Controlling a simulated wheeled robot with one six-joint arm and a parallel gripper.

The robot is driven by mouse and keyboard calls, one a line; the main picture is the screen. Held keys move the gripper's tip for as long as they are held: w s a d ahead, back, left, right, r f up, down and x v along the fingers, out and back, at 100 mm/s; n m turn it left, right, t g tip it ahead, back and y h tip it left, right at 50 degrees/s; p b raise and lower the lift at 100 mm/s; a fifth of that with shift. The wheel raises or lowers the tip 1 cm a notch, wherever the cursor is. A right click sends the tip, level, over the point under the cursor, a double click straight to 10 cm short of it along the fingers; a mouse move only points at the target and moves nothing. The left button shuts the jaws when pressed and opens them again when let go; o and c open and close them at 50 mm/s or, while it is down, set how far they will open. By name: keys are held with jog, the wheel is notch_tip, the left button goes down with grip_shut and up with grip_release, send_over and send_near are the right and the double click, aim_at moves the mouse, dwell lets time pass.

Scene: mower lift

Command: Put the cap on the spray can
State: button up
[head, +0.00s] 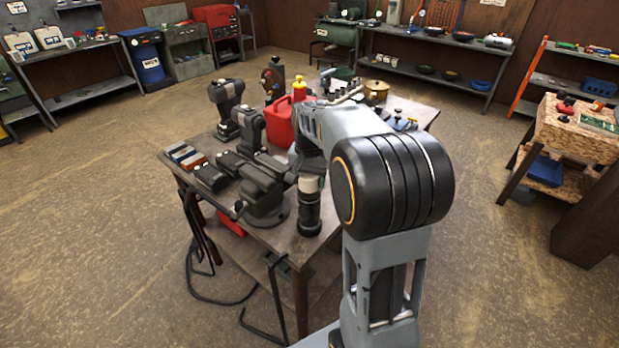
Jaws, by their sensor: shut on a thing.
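My arm reaches away over the workbench (345,205) in the head view, and its wrist bends down above the near edge. My gripper (312,168) is at the lower end of the wrist, small and dark. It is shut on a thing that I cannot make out. Directly below it is an upright dark cylinder with a pale band (308,212), which looks like the spray can. Its top meets the gripper in this view, and I cannot tell whether they touch. I cannot pick out the cap; my wrist and forearm hide much of that area.
A dark bench vise (264,192) stands just left of the cylinder. Small boxes (186,156) lie at the left edge. The floor left of the bench is mostly clear.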

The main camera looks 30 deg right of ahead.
jog(key=shift+f+b, duration=0.35)
jog(key=shift+f, duration=0.2)
jog(key=o, duration=0.6)
jog(key=shift+r, duration=0.1)
notch_tip(320, 180, up, 8)
jog(key=p, duration=0.6)
jog(key=shift+r+p, duration=0.2)
jog(key=shift+p, duration=0.2)
jog(key=shift+r, duration=1.25)
